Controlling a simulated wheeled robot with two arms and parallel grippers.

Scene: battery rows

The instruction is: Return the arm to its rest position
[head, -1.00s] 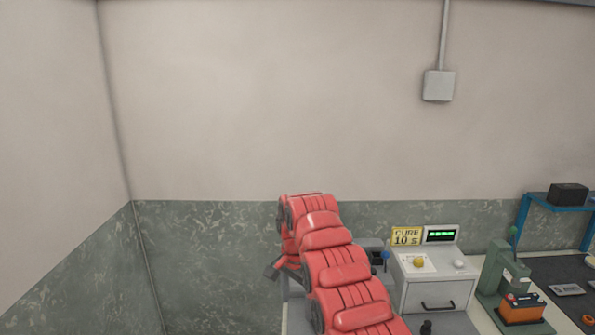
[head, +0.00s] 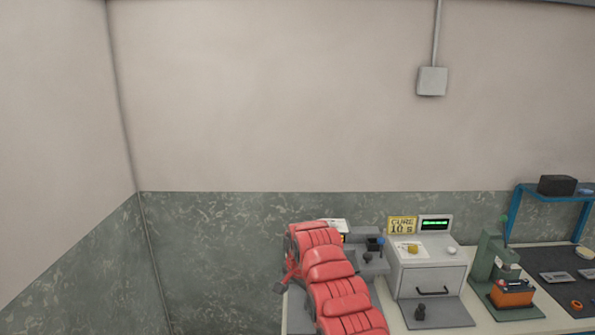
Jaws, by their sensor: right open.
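My right arm, with red ribbed segments, rises from the bottom edge in the head view. It bends over at its top, at the left end of the bench. My right gripper (head: 282,287) shows only as a small dark part to the left of the arm; it is open, with nothing seen in it. Most of it is hidden behind the arm. My left gripper is not in view.
The bench (head: 398,318) holds a grey fixture (head: 374,262), a white drawer unit (head: 428,281) with a cure sign (head: 402,224), a green press (head: 488,262) and an orange battery (head: 512,293). A blue shelf (head: 540,194) stands at the right. Wall space left of the arm is clear.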

